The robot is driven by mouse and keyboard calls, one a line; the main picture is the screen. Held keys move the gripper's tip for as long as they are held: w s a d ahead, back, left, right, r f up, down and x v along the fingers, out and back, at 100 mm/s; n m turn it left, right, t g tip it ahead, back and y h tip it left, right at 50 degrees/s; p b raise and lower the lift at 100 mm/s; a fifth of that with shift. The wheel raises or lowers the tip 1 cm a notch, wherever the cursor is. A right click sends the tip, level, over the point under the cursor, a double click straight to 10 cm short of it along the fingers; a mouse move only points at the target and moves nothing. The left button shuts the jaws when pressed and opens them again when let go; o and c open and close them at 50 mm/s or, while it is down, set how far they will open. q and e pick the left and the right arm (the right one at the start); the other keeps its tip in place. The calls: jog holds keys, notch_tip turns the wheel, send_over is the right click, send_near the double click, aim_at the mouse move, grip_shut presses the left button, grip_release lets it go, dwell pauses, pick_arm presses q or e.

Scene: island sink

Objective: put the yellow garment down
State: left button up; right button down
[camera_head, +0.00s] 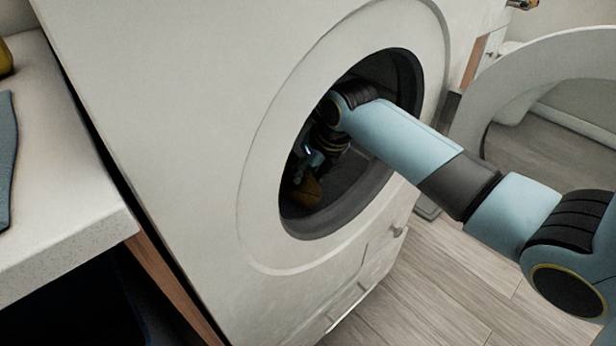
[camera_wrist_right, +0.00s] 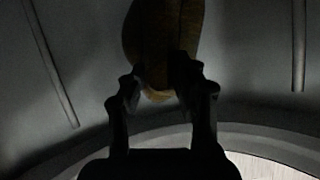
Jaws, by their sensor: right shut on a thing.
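The yellow garment (camera_head: 308,188) shows dimly inside the drum of the white washing machine (camera_head: 190,120). My right arm reaches through the round door opening, and my right gripper (camera_head: 312,172) is inside the drum at the garment. In the right wrist view the garment (camera_wrist_right: 163,45) is dark yellow and sits between the two fingers of the gripper (camera_wrist_right: 160,80), which are shut on it. The drum is dark, so I cannot tell whether the garment touches the drum wall. My left gripper is not in view.
The machine's round door (camera_head: 545,65) stands open at the right. A pale countertop (camera_head: 60,190) with a blue cloth (camera_head: 6,150) is at the left. Bare wooden floor (camera_head: 450,290) lies at the lower right.

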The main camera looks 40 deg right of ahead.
jog(key=shift+f+b, duration=0.35)
jog(key=shift+f, duration=0.55)
jog(key=c, duration=1)
grip_release()
jog(key=shift+r, duration=0.15)
jog(key=p+v, duration=0.2)
jog(key=v, duration=0.4)
jog(key=s, duration=0.4)
jog(key=s+p, duration=0.1)
jog(key=s, duration=0.2)
jog(key=s+d+f, duration=0.1)
jog(key=s, duration=0.3)
jog(key=shift+s+d+p, duration=0.1)
jog(key=shift+s+p, duration=0.25)
